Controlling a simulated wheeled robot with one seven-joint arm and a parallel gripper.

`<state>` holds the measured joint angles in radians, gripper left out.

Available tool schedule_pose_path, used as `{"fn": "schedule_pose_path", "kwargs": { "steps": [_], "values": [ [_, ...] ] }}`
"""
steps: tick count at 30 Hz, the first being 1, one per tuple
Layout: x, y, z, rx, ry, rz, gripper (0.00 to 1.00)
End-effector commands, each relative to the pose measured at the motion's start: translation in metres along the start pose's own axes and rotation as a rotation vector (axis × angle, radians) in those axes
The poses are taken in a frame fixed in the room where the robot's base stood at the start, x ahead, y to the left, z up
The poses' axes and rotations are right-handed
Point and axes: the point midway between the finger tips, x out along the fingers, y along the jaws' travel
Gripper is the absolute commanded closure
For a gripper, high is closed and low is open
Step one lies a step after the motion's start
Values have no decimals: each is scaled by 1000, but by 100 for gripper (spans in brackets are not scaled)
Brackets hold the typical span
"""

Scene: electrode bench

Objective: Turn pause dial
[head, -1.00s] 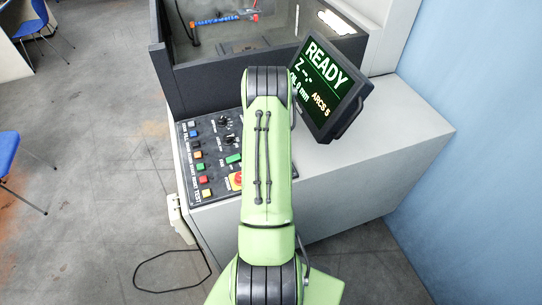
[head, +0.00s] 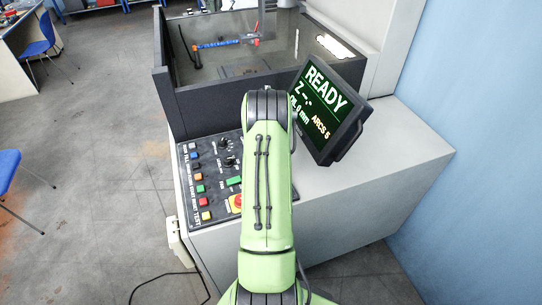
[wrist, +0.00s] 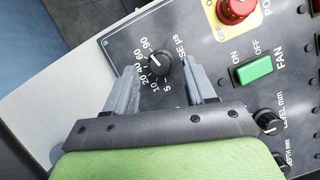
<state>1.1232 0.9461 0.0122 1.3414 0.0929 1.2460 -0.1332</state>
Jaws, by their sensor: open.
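The pause dial (wrist: 157,65) is a round black knob on the dark control panel in the wrist view. White numbers from 5 to 90 curve around it, and its white mark points to the upper left. The printed name is partly covered. My gripper (wrist: 160,75) is open, with one grey finger on each side of the dial. I cannot tell whether the fingers touch it. In the head view, my green arm hides the gripper and this dial.
The level knob (wrist: 267,122) is lower right. The panel (head: 214,215) also has several coloured buttons. A READY screen (head: 330,110) overhangs the bench behind my arm.

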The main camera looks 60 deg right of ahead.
Motion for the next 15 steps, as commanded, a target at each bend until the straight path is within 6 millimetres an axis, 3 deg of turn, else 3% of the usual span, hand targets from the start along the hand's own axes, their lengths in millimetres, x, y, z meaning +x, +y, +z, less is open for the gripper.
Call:
{"fn": "schedule_pose_path", "kwargs": {
  "steps": [9,15],
  "values": [
    [-92,0,0,0,8,1,45],
    [-130,0,0,0,4,0,45]
  ]
}}
